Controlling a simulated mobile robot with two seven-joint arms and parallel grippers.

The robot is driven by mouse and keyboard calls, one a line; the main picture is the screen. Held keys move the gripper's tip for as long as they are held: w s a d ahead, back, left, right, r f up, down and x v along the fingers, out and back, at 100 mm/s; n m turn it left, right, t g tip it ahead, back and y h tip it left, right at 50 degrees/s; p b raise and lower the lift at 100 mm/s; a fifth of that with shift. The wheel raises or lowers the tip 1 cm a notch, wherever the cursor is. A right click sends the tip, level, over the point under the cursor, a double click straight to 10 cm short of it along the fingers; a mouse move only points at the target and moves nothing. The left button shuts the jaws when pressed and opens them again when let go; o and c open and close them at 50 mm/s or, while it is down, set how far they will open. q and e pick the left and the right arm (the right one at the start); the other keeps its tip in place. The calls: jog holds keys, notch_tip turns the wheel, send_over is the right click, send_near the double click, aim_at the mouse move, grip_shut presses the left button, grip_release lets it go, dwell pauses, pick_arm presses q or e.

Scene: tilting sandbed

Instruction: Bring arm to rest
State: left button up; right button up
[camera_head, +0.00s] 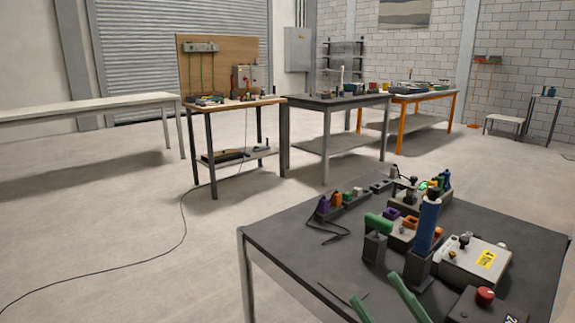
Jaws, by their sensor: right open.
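Two green prongs come in at the bottom edge in the head view. They look like the fingers of my right gripper (371,286), set apart with nothing seen between them. Their lower part is cut off by the frame. They show over the front part of the dark worktable (290,238), left of the red-button box; their height above it is unclear. The rest of my right arm is hidden below the frame. My left gripper and left arm are not in view.
A blue-handled tool (428,225) stands upright in a holder near the prongs. A green-handled piece (379,223), a grey box (474,262) and a red-button box (485,297) crowd the table's right side. The table's left front is mostly clear. Other benches stand farther back.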

notch_tip(320, 180, down, 12)
jog(key=s+d+m+g+h+p, duration=0.15)
jog(key=m+h+p, duration=0.45)
jog(key=m+h, duration=0.7)
pick_arm(q)
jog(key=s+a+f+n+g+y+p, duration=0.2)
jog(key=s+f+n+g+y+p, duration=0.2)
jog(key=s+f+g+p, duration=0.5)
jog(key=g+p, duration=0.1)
jog(key=p, duration=0.7)
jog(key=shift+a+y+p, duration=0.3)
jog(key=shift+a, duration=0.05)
pick_arm(e)
jog(key=s+d+f+m+g+h, duration=0.2)
jog(key=s+f+m+g, duration=0.2)
jog(key=s+f+g, duration=0.4)
jog(key=shift+s+d+m+h, duration=0.3)
jog(key=shift+s+d, duration=0.05)
jog(key=shift+s, duration=0.65)
